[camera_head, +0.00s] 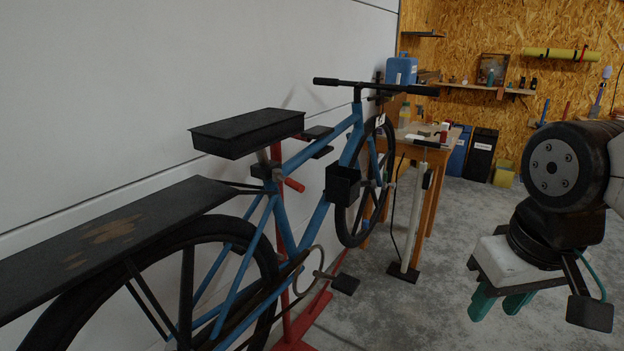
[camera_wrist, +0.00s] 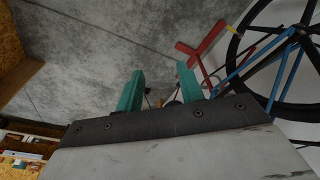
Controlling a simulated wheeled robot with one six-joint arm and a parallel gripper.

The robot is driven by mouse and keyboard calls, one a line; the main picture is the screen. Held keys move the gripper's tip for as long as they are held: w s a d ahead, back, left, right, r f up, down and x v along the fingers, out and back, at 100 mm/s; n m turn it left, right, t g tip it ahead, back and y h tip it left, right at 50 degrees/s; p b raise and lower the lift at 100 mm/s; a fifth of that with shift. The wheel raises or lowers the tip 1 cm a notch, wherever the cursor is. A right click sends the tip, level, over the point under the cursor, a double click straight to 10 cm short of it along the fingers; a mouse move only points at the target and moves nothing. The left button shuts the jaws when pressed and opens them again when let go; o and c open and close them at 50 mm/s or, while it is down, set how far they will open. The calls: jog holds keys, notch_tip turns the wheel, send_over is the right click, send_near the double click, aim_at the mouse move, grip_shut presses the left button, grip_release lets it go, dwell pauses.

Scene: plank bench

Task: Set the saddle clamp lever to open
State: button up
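The blue bike stands on a red stand by the white wall in the head view. Its saddle (camera_head: 246,132) is a black box-like block on the seat post. A short red lever (camera_head: 293,185), which looks like the saddle clamp lever, sticks out to the right from the clamp below the saddle. My gripper (camera_head: 500,305) is at the far right, well apart from the bike, with its teal fingers pointing down. In the wrist view my gripper (camera_wrist: 160,85) is open, with nothing between its fingers. The lever cannot be made out in the wrist view.
A black rear rack (camera_head: 110,235) juts toward me at the left. A floor pump (camera_head: 412,220) stands right of the front wheel, before a wooden table (camera_head: 432,150). The concrete floor between bike and gripper is mostly clear. Red stand legs (camera_wrist: 203,48) show in the wrist view.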

jog(key=w+a+f+n+t, duration=0.15)
jog(key=w+t, duration=0.25)
jog(key=w, duration=0.9)
jog(key=n+t+y, duration=0.9)
jog(key=y, duration=0.2)
send_near(291, 183)
jog(key=x, duration=1.1)
jog(key=shift+w+d+f, duration=0.2)
jog(key=shift+d+f, duration=0.1)
jog(key=shift+f, duration=0.05)
